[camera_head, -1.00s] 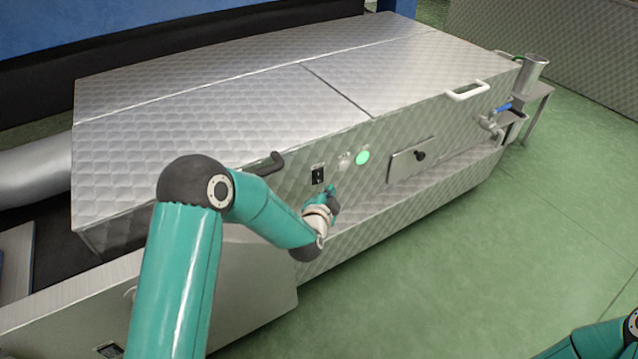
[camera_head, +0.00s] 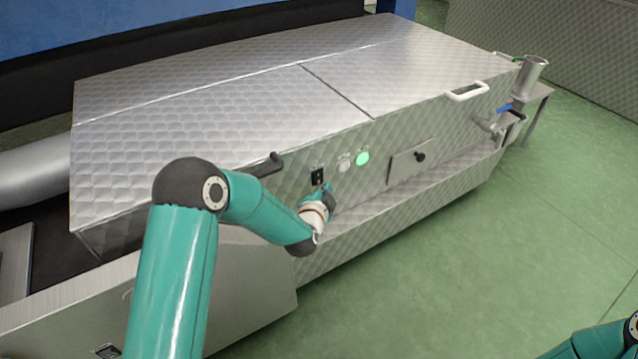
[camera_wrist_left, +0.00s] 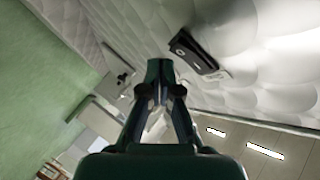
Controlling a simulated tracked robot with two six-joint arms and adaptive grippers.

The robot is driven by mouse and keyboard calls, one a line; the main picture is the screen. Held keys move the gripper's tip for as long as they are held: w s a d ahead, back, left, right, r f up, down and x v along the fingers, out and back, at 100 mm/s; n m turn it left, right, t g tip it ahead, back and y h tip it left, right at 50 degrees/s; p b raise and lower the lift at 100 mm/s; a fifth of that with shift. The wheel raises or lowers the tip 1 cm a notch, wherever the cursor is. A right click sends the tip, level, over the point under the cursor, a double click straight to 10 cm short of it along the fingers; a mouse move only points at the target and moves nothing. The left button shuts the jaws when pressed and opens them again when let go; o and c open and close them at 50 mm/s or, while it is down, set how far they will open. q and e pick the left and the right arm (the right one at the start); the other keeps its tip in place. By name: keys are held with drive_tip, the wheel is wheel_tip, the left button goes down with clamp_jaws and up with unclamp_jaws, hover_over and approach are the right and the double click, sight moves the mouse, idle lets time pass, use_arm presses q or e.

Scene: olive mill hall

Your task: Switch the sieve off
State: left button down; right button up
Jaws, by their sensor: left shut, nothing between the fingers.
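The sieve is the long quilted-metal machine (camera_head: 230,120) across the middle of the head view. On its front panel sits a small black switch (camera_head: 317,176), with a pale round button and a lit green lamp (camera_head: 362,158) to its right. My left gripper (camera_head: 327,188) is close to the panel, just below and right of the switch. In the left wrist view its fingers (camera_wrist_left: 159,66) are together with nothing between them, and the black switch plate (camera_wrist_left: 193,51) is up and right of the tips. I cannot tell which way the switch is set. Only a piece of my right arm shows, at the lower right.
A black handle (camera_head: 262,165) juts from the panel above my left forearm. A hatch with a black knob (camera_head: 420,157) and a white handle (camera_head: 467,91) are further right. A metal cup (camera_head: 535,70) stands at the far end. The green floor at right is clear.

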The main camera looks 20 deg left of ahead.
use_arm(q)
drive_tip(key=shift+a, duration=0.1)
idle(0.7)
drive_tip(key=shift+w+a, duration=0.25)
drive_tip(key=shift+w+a, duration=0.15)
drive_tip(key=shift+a, duration=0.15)
idle(0.7)
drive_tip(key=shift+d, duration=0.15)
drive_tip(key=shift+s+d, duration=0.45)
drive_tip(key=shift+d, duration=0.05)
idle(0.3)
drive_tip(key=shift+s+d+r, duration=0.2)
drive_tip(key=shift+s+d, duration=0.55)
drive_tip(key=shift+d, duration=0.25)
drive_tip(key=shift+s+d+r, duration=0.2)
drive_tip(key=shift+s+d, duration=0.55)
drive_tip(key=shift+d, duration=0.2)
